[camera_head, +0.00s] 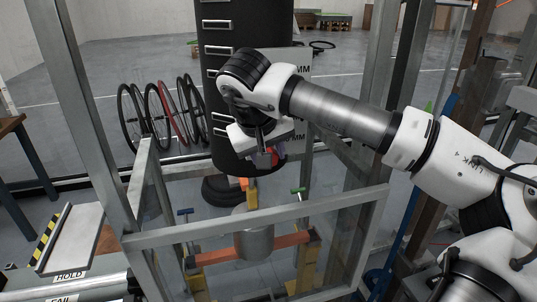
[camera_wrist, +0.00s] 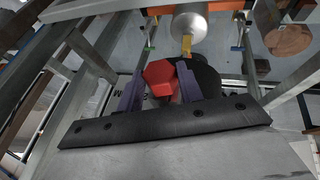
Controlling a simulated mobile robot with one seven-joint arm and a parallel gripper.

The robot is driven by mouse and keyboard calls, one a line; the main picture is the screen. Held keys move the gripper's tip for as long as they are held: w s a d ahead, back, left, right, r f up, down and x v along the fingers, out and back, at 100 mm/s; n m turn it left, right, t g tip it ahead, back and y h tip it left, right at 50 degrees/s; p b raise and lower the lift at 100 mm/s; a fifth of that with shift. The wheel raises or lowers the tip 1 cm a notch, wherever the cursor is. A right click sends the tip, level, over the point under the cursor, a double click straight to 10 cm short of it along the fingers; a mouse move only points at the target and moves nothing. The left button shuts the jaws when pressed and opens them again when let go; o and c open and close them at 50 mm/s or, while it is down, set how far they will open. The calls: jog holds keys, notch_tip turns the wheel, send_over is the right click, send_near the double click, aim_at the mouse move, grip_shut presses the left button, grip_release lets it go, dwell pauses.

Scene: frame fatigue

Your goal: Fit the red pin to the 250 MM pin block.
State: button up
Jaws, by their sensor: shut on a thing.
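My gripper (camera_wrist: 160,85) is shut on the red pin (camera_wrist: 158,76), whose faceted red end shows between two purple fingers in the wrist view. In the head view my gripper (camera_head: 266,158) hangs pointing down in front of a dark column, and only a bit of red shows beside it. Pale boards (camera_head: 298,65) behind my wrist carry lettering ending in "MM"; my arm covers the numbers. I cannot make out which one belongs to the 250 MM pin block, nor see its hole. The pin appears held in the air, though its lower end is hidden.
A metal-framed cage (camera_head: 265,230) stands in front, with a grey cylinder (camera_head: 255,242) on an orange bar inside. Upright posts (camera_head: 377,85) flank my arm. Bicycle wheels (camera_head: 160,110) lean at the back left. A bench marked HOLD and FAIL (camera_head: 75,275) is at the lower left.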

jog(key=shift+w+a, duration=0.1)
jog(key=shift+w, duration=0.15)
jog(key=o, duration=0.9)
jog(key=shift+w, duration=0.1)
jog(key=shift+r, duration=0.1)
jog(key=b+v, duration=0.1)
jog(key=v, duration=1.2)
jog(key=shift+s+a+r+b, duration=0.15)
jog(key=shift+s+r+b, duration=0.05)
jog(key=shift+r+b, duration=0.1)
